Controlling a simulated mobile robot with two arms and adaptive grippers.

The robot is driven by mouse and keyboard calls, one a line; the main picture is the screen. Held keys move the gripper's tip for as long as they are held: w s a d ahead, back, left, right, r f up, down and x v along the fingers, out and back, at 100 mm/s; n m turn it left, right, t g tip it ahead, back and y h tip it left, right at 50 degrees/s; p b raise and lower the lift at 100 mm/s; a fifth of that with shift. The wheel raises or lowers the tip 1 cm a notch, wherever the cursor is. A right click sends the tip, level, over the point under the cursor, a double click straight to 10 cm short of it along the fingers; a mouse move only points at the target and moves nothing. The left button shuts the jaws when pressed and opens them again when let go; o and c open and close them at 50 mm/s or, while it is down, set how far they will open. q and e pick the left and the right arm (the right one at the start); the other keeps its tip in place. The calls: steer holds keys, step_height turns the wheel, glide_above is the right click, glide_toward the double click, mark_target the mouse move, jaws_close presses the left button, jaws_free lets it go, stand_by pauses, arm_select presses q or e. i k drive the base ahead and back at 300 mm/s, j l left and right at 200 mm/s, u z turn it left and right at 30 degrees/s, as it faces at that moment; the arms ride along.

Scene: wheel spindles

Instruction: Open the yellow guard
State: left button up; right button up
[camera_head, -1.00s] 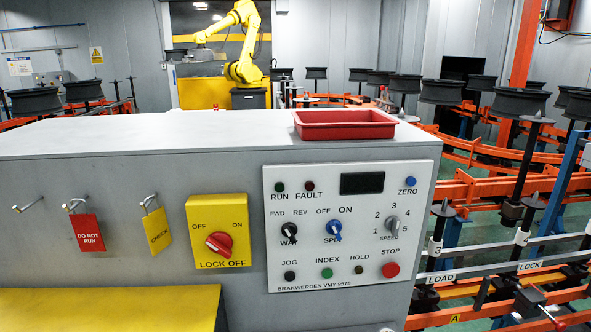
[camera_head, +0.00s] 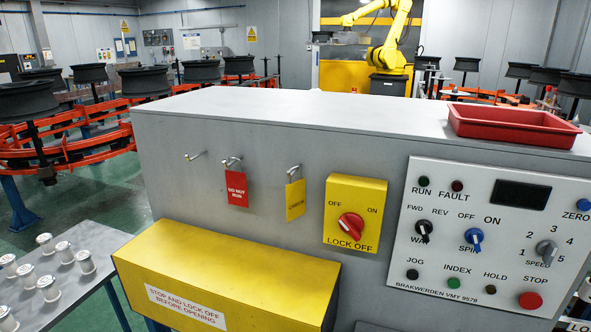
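The yellow guard (camera_head: 228,272) is a box-shaped cover on the lower front of the grey machine. A white label on its front reads "STOP AND LOCK OFF BEFORE OPENING". It looks shut, and its lower part is cut off by the frame. To its upper right is the yellow lock-off switch (camera_head: 354,212) with a red knob, between the OFF and ON marks. A red "DO NOT RUN" tag (camera_head: 236,189) and a yellow tag (camera_head: 295,199) hang from padlocks on hooks. Neither of my grippers is in view.
A control panel (camera_head: 488,236) with knobs and buttons is at the right. A red tray (camera_head: 513,126) sits on the machine top. A grey table (camera_head: 84,302) with several white-and-metal spools stands left of the guard. Green floor shows at the left.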

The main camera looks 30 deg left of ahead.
mark_target(182, 278)
steer(key=u, duration=1.75)
